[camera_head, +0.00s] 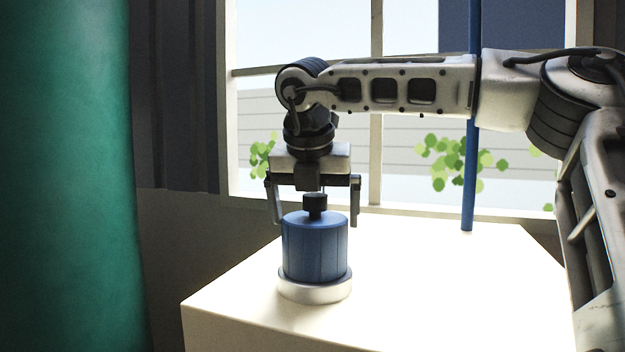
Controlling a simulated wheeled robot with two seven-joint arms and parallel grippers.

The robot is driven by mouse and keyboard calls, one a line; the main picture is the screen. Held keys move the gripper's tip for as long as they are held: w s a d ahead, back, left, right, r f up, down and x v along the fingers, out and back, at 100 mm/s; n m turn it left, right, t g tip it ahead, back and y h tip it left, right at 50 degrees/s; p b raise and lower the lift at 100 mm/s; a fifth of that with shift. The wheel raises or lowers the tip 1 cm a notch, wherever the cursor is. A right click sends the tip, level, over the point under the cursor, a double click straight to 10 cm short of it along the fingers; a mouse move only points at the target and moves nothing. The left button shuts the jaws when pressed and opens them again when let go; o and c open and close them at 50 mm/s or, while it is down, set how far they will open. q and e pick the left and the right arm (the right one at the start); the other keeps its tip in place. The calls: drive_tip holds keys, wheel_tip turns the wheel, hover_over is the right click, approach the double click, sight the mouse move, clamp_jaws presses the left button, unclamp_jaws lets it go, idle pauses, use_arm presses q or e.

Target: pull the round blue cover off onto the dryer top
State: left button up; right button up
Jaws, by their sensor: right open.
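The round blue cover (314,247) is a blue cylinder with a small black knob (315,205) on top. The gripper is open and holds nothing. Whether a finger touches the cover, I cannot tell. What is under the cover is hidden. My left gripper is not in view.
A blue upright pole (469,180) stands at the back of the dryer top. The dryer top is clear to the right of the cover. A large green column (65,180) fills the left side. A window (300,135) with a white frame lies behind.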

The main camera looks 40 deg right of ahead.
drive_tip(key=shift+x, duration=0.85)
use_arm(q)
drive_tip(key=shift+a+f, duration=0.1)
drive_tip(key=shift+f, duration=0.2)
use_arm(e)
drive_tip(key=shift+w+d+f, duration=0.1)
drive_tip(key=shift+f, duration=0.1)
drive_tip(key=c, duration=0.7)
drive_tip(key=shift+r+p, duration=0.85)
drive_tip(key=shift+r, duration=0.3)
drive_tip(key=shift+r+p, duration=0.8)
drive_tip(key=shift+r, duration=0.25)
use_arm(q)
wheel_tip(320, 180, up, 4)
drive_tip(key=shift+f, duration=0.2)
